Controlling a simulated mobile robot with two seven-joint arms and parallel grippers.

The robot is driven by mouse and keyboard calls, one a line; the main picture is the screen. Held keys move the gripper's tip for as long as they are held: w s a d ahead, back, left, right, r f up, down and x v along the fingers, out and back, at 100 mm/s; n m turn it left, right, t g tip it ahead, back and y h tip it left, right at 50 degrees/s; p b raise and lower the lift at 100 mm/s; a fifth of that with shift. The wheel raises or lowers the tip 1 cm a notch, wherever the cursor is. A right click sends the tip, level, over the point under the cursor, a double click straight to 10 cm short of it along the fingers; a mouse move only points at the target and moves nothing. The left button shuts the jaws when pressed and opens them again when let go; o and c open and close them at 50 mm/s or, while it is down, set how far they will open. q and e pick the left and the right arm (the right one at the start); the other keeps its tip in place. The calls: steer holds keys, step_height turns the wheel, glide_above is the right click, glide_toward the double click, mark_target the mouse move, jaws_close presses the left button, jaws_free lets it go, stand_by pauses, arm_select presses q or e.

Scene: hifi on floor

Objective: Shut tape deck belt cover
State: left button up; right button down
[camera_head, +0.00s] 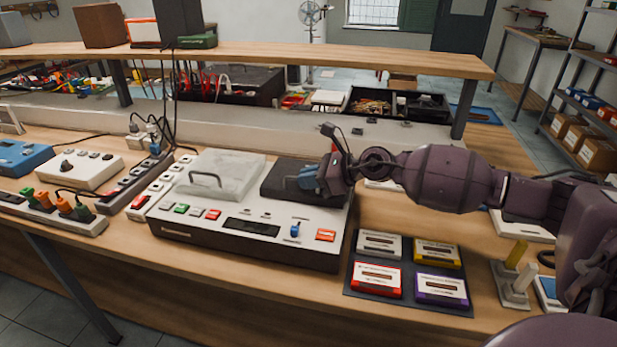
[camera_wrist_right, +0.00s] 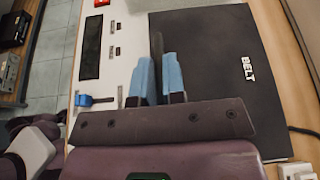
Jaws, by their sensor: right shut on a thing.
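The tape deck (camera_head: 262,212) is a wide pale unit with dark sides on the workbench. Its belt cover (camera_head: 283,176) is a black lid at the deck's right end. In the right wrist view the cover (camera_wrist_right: 215,70) carries the white word "BELT". My right gripper (camera_head: 308,178) has blue fingertips and is shut on the cover's dark handle. In the right wrist view the gripper (camera_wrist_right: 158,82) has one finger on each side of this handle (camera_wrist_right: 156,45). The cover lies low over the deck; I cannot tell whether it is fully flush. My left gripper is not in view.
A grey lid (camera_head: 230,172) with a handle covers the deck's left part. A dark mat (camera_head: 408,305) with several cassettes lies to the right. Power strips (camera_head: 150,178) and control boxes stand to the left. A raised wooden shelf (camera_head: 270,58) runs behind.

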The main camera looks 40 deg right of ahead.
steer(key=c, duration=1.2)
jaws_free()
steer(key=shift+s+a+f, duration=0.1)
steer(key=shift+f, duration=0.1)
steer(key=shift+r, duration=0.1)
steer(key=shift+s+d+r, duration=0.1)
steer(key=shift+s+d, duration=0.15)
steer(key=p+v, duration=0.1)
steer(key=v, duration=0.9)
steer(key=shift+p, duration=0.35)
